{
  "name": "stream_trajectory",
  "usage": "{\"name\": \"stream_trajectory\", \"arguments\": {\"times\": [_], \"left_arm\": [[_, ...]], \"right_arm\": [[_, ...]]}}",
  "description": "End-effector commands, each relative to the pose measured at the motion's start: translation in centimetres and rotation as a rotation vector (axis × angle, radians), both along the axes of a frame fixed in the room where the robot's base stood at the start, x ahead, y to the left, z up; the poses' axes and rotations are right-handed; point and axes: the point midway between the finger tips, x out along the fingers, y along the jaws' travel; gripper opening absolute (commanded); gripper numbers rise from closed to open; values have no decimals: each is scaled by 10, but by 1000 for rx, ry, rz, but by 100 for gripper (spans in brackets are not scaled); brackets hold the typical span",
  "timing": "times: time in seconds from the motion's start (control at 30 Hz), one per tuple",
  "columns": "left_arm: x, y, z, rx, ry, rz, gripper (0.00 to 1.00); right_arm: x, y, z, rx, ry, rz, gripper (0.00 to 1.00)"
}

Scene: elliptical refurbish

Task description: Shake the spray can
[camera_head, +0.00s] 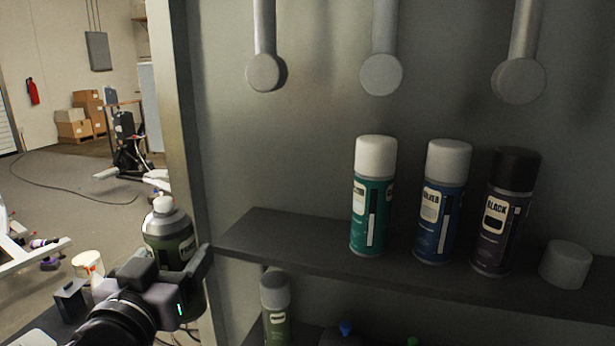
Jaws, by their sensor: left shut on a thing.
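A spray can (170,236) with a dark olive body, a pale label band and a bare light nozzle on top is held upright at the lower left of the head view. My left gripper (178,272) is shut on its body. The can is beside the left end of the shelf (240,240), in front of the cabinet's left edge. The gripper and wrist hide part of its lower body. My right gripper is not in view.
The shelf holds a green can (372,205), a blue can (440,215), a black can (506,220) and a loose grey cap (565,264). Another can (275,310) stands below. Several pegs (381,75) stick out above. Open floor (90,195) lies left.

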Motion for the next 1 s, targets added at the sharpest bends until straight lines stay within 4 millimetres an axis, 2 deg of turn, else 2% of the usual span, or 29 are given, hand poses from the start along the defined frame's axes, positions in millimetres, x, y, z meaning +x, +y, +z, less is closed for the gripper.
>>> {"name": "stream_trajectory", "arguments": {"times": [0.1, 0.3, 0.43, 0.5, 0.53, 0.57, 0.73, 0.8, 0.87, 0.9, 1.0], "left_arm": [[-9, 15, -7, -1, 0, 31, 19], [-17, 27, -10, -2, -7, 60, 19], [-19, 29, 43, -8, -23, 62, 19], [-18, 29, 57, -7, -15, 64, 19], [-19, 29, 58, -5, -9, 64, 19], [-18, 29, 55, -2, -4, 65, 19], [-19, 30, -10, 7, 14, 66, 19], [-19, 29, -19, 2, 2, 64, 19], [-18, 29, -5, -5, -14, 65, 19], [-18, 29, 16, -11, -23, 63, 19], [-18, 29, 51, -10, -19, 63, 19]], "right_arm": [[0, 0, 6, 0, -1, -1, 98], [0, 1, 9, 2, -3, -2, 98], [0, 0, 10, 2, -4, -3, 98], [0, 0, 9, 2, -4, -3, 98], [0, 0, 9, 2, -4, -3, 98], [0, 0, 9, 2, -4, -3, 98], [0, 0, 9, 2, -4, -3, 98], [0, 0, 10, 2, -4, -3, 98], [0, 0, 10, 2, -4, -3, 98], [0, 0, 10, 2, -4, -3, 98], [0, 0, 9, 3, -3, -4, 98]]}}
